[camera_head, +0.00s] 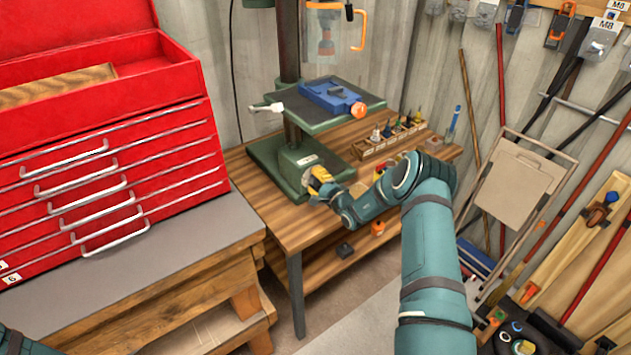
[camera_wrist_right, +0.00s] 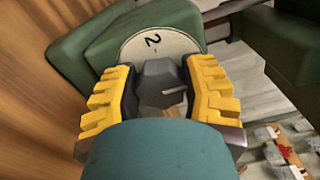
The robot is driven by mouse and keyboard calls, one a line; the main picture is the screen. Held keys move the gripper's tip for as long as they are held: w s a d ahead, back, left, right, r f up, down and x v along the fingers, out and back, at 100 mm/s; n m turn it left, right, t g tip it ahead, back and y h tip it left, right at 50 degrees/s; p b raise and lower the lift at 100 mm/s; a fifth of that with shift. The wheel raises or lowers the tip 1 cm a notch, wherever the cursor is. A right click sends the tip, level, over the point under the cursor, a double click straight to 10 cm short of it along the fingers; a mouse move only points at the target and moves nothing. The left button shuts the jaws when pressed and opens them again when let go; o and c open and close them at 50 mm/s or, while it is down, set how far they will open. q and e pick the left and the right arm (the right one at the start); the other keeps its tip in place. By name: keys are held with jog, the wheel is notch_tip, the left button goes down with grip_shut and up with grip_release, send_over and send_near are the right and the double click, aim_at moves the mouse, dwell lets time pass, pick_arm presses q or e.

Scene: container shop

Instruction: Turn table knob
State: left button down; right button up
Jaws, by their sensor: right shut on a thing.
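The green drill press (camera_head: 291,80) stands on the wooden bench. Its lower green housing shows a pale label plate (camera_head: 308,160). In the right wrist view this is a round white plate marked 2 (camera_wrist_right: 155,43). My right gripper (camera_head: 316,178) reaches in from the right at this housing. In the wrist view its yellow-padded fingers (camera_wrist_right: 160,92) are shut on a dark grey knob (camera_wrist_right: 160,74) in front of the plate. The fingers hide part of the knob, and its turn angle cannot be told. My left gripper is out of view.
On the press table (camera_head: 318,118) sits a blue vise (camera_head: 340,96) with an orange knob. A rack of small bits (camera_head: 372,148) stands on the wooden bench (camera_head: 285,222). A red tool chest (camera_head: 105,165) fills the left. A folded beige chair (camera_head: 520,185) leans at right.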

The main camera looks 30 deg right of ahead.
jog(key=shift+r, duration=0.1)
jog(key=o, duration=1.2)
jog(key=s, duration=1.2)
jog(key=shift+d, duration=0.45)
